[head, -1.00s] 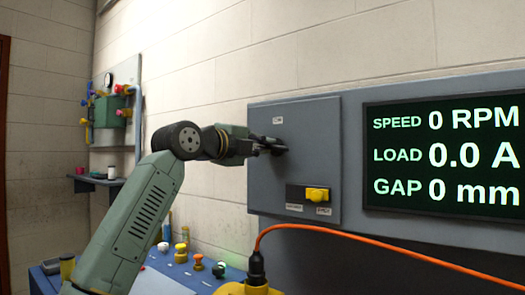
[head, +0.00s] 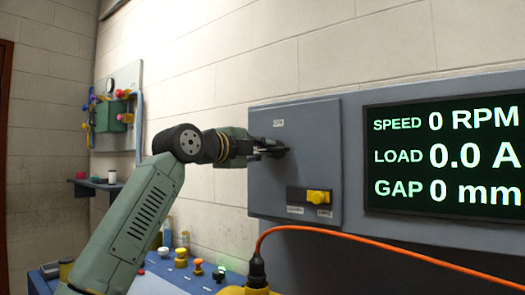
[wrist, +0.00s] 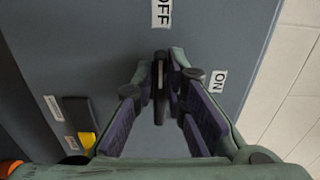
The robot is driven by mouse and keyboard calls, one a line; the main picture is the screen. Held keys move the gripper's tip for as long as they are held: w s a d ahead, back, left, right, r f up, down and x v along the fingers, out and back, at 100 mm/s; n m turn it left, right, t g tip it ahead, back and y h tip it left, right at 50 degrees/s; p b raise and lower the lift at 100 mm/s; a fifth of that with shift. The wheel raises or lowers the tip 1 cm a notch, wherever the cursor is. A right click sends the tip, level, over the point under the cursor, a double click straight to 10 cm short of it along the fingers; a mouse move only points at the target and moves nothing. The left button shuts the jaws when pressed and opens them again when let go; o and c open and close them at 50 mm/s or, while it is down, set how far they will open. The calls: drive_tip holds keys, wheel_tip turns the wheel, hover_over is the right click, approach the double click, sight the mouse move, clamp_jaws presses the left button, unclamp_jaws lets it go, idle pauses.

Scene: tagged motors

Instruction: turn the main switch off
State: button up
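The main switch sits on the grey box (head: 322,150) on the wall. Its dark handle (wrist: 160,95) stands between my fingers in the wrist view and points along the line towards the OFF label (wrist: 162,14). The ON label (wrist: 218,80) is to the right there. In the head view the white label (head: 278,123) above the switch is too small to read. My gripper (head: 274,150) is at the switch, and its fingers hide most of the handle. In the wrist view my gripper (wrist: 163,72) has its fingers apart, one on each side of the handle, with narrow gaps.
A yellow switch (head: 318,197) is lower on the same box. A display (head: 445,157) to the right reads 0 RPM, 0.0 A and 0 mm. An orange cable (head: 380,242) runs in front below. Several coloured buttons (head: 197,267) are on the blue bench at lower left.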

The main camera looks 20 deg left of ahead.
drive_tip(key=o, duration=0.3)
drive_tip(key=shift+o, duration=0.2)
drive_tip(key=v, duration=1.2)
drive_tip(key=shift+a+f, duration=0.1)
